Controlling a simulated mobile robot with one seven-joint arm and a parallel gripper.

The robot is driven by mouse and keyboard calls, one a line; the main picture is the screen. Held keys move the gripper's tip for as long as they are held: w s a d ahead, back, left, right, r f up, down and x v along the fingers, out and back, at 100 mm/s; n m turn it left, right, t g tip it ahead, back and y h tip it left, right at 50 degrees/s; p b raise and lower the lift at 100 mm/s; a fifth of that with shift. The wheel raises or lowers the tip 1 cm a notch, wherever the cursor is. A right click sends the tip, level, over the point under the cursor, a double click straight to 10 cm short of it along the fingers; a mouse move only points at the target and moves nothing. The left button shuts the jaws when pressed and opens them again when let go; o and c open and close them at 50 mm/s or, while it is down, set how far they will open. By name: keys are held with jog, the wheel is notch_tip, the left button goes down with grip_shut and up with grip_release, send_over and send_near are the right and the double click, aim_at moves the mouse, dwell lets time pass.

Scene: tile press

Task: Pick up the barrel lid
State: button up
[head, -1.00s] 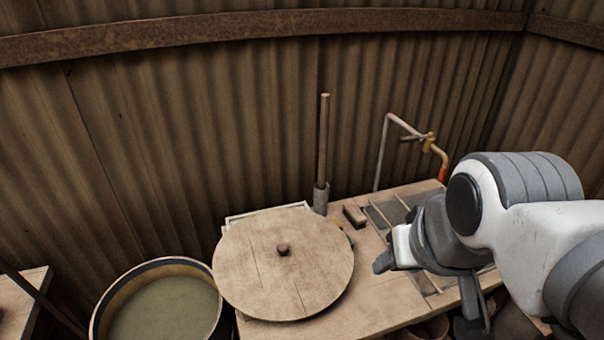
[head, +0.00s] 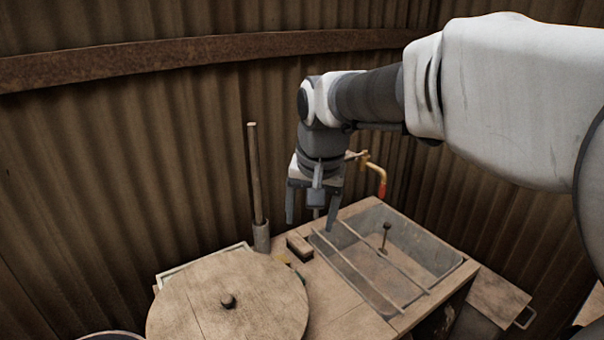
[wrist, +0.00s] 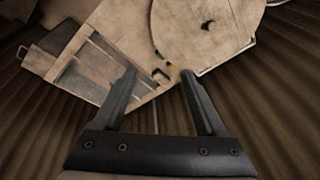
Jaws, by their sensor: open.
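The barrel lid (head: 260,295) is a round wooden disc with a small dark knob (head: 228,300) in its middle. It lies on the wooden bench at the lower left of the head view, and its lower part is cut off by the frame. In the wrist view the lid (wrist: 190,38) is at the top right, its knob (wrist: 208,25) showing. My gripper (head: 311,222) points down with its fingers apart and empty. It hangs above the back of the bench, to the right of and beyond the lid, not touching it.
A sink-like basin (head: 432,243) with bars across it is set in the bench at right. A barrel rim (head: 112,337) shows at the bottom left.

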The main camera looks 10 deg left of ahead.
jog(key=w+a+f+b, duration=0.2)
jog(key=w+a+f, duration=0.2)
jog(key=a+f, duration=0.55)
jog(key=g+h+b, duration=0.1)
jog(key=b, duration=0.1)
send_over(227, 298)
jog(key=f, duration=1.6)
jog(key=shift+s+d+f, duration=0.15)
jog(key=shift+s+f, duration=0.1)
jog(key=shift+f, duration=0.1)
jog(key=shift+w+f+b, duration=0.15)
jog(key=shift+f, duration=1.5)
jog(key=shift+w+f+b, duration=0.1)
jog(key=shift+f+b, duration=0.05)
jog(key=shift+f, duration=1.45)
grip_shut()
jog(key=shift+a+r, duration=0.15)
jog(key=shift+a, duration=0.05)
